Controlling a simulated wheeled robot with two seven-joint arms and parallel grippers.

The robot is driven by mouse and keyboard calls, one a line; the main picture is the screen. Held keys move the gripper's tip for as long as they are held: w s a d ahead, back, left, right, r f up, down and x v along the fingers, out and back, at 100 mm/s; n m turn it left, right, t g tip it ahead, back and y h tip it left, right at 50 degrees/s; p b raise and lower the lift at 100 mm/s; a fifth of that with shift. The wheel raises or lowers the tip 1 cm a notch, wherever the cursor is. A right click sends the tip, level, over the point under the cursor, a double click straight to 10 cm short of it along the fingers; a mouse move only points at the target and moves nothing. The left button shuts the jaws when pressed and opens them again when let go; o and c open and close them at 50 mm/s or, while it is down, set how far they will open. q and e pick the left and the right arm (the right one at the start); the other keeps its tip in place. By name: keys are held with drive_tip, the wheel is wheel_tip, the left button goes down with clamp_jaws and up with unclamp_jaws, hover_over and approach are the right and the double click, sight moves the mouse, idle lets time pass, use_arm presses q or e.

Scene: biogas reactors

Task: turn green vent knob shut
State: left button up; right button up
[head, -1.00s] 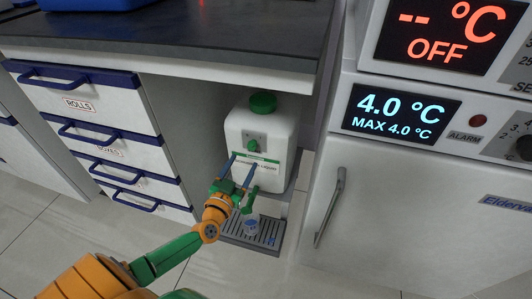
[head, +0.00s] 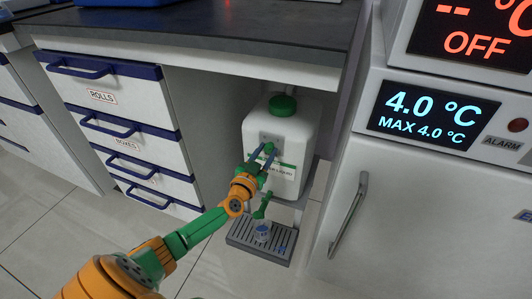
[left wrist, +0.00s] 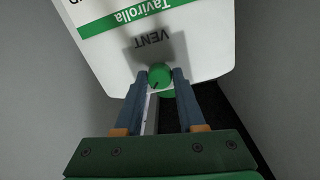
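The green vent knob (head: 268,148) is on a grey plate on the front of a white container (head: 308,130) with a green cap. In the left wrist view the round knob (left wrist: 159,76) shows with a dark mark on it, by the upside-down word VENT. My left gripper (head: 265,158) is at the knob, its two blue fingers on either side of it. The left wrist view shows the fingers (left wrist: 160,80) apart with the knob between their tips. I cannot tell whether they touch it. My right gripper is not in view.
The container stands in a recess under a dark worktop (head: 220,42), between a drawer unit (head: 110,125) and a white cabinet with a handle (head: 348,215). Below are a green tap (head: 262,206), a small clear cup (head: 262,231) and a grey drip tray (head: 245,236).

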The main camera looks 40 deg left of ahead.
use_arm(q)
clamp_jaws()
